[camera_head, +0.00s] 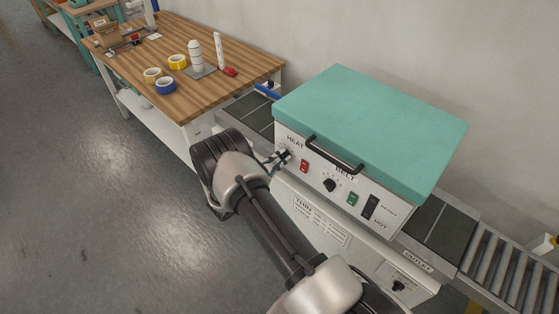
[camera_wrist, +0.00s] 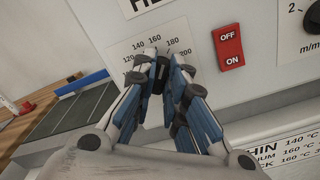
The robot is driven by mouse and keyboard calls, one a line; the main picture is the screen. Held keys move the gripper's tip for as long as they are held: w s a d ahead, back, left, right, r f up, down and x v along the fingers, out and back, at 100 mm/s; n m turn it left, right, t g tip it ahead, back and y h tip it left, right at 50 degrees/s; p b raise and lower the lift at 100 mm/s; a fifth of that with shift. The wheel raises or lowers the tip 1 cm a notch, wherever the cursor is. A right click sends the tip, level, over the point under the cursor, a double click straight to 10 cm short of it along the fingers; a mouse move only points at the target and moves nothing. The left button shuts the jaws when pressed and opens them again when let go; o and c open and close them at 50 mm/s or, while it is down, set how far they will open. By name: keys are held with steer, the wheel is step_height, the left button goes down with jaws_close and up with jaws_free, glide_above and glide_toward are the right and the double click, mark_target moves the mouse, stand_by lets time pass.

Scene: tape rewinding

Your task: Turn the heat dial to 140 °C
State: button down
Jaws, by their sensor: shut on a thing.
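The heat dial (camera_wrist: 162,70) is a black knob on the white front panel of the machine (camera_head: 372,205), beside a printed scale (camera_wrist: 150,46) with 120, 140, 160, 180 and 200 readable. My gripper (camera_wrist: 164,66) is shut on the dial, with blue-padded fingers on both sides of it. The fingers cover most of the knob, so I cannot tell exactly which number it points to. In the head view my gripper (camera_head: 279,159) is at the panel's left end, under the HEAT label (camera_head: 295,142).
A red OFF/ON switch (camera_wrist: 228,46) sits just right of the dial. A black handle (camera_head: 334,155) juts out above. A wooden table (camera_head: 190,95) with tape rolls stands left.

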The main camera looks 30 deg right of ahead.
steer(key=n+b, duration=0.1)
steer(key=n, duration=0.4)
steer(key=shift+w+n+b, duration=0.1)
steer(key=shift+n+b, duration=0.2)
steer(key=shift+b, duration=0.05)
steer(key=shift+w+n+b, duration=0.1)
steer(key=shift+n+b, duration=0.25)
steer(key=shift+n, duration=1.75)
steer(key=c, duration=1.6)
jaws_free()
steer(key=shift+a, duration=0.15)
steer(key=v, duration=1.1)
steer(key=shift+a, duration=0.4)
steer(key=shift+r, duration=0.1)
